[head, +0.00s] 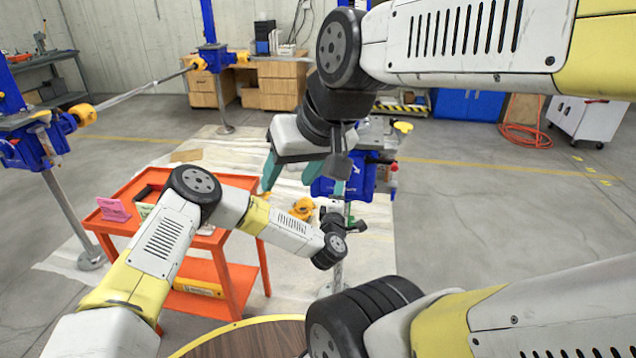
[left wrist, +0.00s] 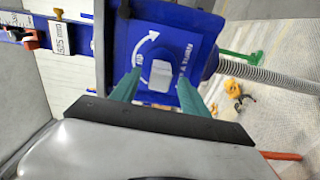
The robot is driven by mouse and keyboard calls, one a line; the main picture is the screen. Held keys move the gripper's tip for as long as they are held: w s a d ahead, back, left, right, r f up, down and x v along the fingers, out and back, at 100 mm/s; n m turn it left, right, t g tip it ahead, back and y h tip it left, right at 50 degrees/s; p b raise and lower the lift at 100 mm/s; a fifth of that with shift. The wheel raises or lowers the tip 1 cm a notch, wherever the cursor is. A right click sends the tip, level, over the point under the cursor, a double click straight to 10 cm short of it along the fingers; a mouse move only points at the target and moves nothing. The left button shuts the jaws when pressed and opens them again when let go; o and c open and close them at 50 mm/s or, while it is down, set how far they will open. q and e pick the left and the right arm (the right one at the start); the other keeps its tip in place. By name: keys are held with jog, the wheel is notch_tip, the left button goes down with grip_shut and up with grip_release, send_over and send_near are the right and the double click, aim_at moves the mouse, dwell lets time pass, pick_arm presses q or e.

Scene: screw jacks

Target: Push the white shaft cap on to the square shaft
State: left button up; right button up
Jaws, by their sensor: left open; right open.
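A white block-like cap (left wrist: 160,77) sits at the face of the blue screw jack (left wrist: 200,55), beside a curved white arrow and lettering. The square shaft is not visible; I cannot tell whether the cap is around it. My left gripper (left wrist: 158,88) is open, with one teal finger on each side of the cap; I cannot tell whether they touch it. In the head view the blue jack (head: 362,185) is partly hidden behind my right arm. My right gripper (head: 302,180) is open and empty, its teal fingers pointing down, in front of the jack.
A round wooden tabletop (head: 255,341) is at the bottom.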

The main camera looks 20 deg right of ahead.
pick_arm(q)
jog(key=v, duration=0.6)
dwell(0.3)
jog(key=w+a+r+m+g+h, duration=0.1)
jog(key=w+a+r+m+g, duration=0.15)
jog(key=r+m, duration=0.3)
jog(key=w+a+r+m+g+h, duration=0.1)
jog(key=w+a+r+m+g, duration=0.15)
jog(key=r+m, duration=0.35)
jog(key=s+a+r+m+g+y, duration=0.1)
jog(key=s+a+r+y, duration=0.1)
jog(key=a+r, duration=0.6)
jog(key=s+a+r+m+g+y, duration=0.1)
jog(key=a+r+y, duration=0.2)
jog(key=a, duration=0.9)
jog(key=s+a+r+y, duration=0.2)
jog(key=s+a+r, duration=0.1)
jog(key=s+a, duration=0.3)
jog(key=s+a+r+y, duration=0.1)
jog(key=s+a+r, duration=0.25)
jog(key=a, duration=0.55)
jog(key=s+a+g, duration=0.1)
jog(key=s+a, duration=0.3)
jog(key=s, duration=0.3)
jog(key=s+a+n+g+y, duration=0.1)
jog(key=s+a, duration=0.3)
jog(key=s, duration=0.4)
jog(key=shift+s+a, duration=0.2)
jog(key=shift+a, duration=0.1)
